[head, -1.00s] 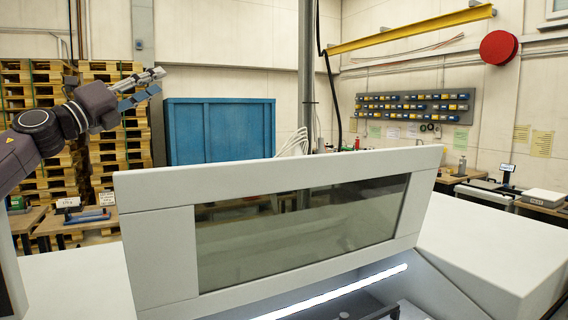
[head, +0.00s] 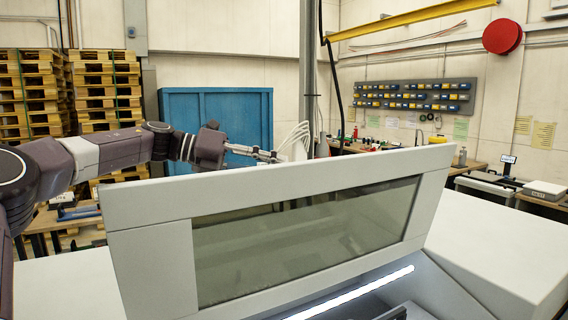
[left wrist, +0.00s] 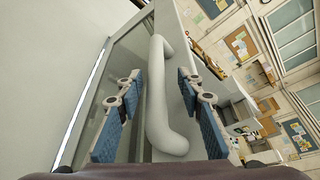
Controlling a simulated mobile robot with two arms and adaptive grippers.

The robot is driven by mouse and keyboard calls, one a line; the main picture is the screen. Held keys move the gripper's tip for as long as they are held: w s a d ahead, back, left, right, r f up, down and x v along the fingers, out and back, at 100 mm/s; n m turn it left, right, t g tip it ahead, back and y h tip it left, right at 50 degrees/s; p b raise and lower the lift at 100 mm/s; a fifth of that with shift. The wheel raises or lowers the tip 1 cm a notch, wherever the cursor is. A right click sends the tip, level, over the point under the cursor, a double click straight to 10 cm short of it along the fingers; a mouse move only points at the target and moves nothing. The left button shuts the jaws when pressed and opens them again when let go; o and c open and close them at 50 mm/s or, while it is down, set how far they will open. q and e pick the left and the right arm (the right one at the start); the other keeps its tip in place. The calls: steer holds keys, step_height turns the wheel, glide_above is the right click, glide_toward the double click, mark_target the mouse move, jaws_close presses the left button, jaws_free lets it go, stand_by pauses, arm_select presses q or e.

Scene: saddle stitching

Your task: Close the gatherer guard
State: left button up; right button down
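The gatherer guard (head: 150,255) is a pale grey frame with a dark see-through window. It stands raised and tilted over the machine, with a lit opening below it. My left gripper (head: 268,154) is just behind the guard's top edge, its fingers pointing right. In the left wrist view, a pale tubular handle (left wrist: 157,100) runs along a panel. The open fingers of my left gripper (left wrist: 160,77) are on either side of the handle, with gaps visible. My right gripper is in neither view.
A bright light strip (head: 350,294) lies under the guard. White machine housing (head: 500,250) stands at the right. Behind are a blue cabinet (head: 235,105), stacked pallets (head: 105,90), a grey post (head: 308,70) and pale curved shapes (head: 297,137).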

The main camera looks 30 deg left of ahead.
arm_select(q)
steer(key=w, duration=0.1)
steer(key=w+d+f+p, duration=0.1)
steer(key=shift+w+d, duration=0.3)
steer(key=shift+s, duration=0.1)
steer(key=shift+s, duration=0.1)
steer(key=shift+c, duration=0.7)
jaws_close()
